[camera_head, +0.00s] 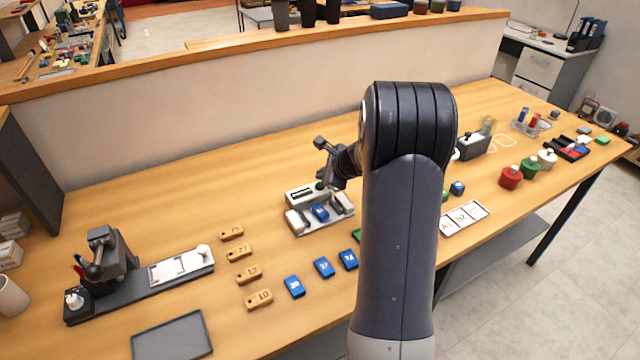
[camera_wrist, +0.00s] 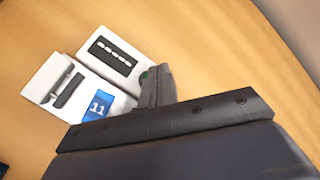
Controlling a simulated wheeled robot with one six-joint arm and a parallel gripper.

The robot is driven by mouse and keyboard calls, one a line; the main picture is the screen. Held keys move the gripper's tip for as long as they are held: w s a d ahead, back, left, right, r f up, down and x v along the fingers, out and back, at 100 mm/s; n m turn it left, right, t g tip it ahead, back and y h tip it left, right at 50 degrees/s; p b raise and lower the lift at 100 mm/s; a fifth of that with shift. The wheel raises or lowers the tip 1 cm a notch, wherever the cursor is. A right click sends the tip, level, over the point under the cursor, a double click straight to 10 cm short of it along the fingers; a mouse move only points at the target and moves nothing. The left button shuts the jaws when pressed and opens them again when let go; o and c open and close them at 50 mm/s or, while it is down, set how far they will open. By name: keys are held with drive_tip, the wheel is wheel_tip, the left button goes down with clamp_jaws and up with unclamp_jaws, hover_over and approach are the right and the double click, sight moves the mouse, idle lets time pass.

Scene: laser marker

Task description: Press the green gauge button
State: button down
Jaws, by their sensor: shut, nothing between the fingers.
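The gauge (camera_head: 300,195) is a white device with a dark display, standing on the table just left of my arm. It also shows in the wrist view (camera_wrist: 88,62), with its display (camera_wrist: 113,56) in the upper part. A blue block marked 11 (camera_wrist: 98,106) sits in it. A small piece of the green button (camera_wrist: 144,76) shows beside my fingers; the rest is hidden behind them. My gripper (camera_wrist: 158,74) is shut and empty, its fingertips at the button's edge of the gauge. I cannot tell whether they touch the button. In the head view my gripper (camera_head: 326,180) is over the gauge's right side.
Numbered wooden tags (camera_head: 240,252) and blue blocks (camera_head: 324,267) lie in front of the gauge. A dark clamp fixture (camera_head: 105,262) stands at the left, with a grey tray (camera_head: 172,336) near it. Red (camera_head: 510,177) and green pots stand at the right. A low wall (camera_head: 190,110) runs behind.

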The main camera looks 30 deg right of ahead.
drive_tip(key=shift+f+b, duration=0.45)
drive_tip(key=shift+f+b, duration=0.5)
idle(0.8)
idle(0.3)
drive_tip(key=shift+r+p, duration=0.75)
drive_tip(key=shift+r, duration=0.3)
wheel_tip(320, 180, up, 5)
drive_tip(key=p, duration=0.4)
idle(0.5)
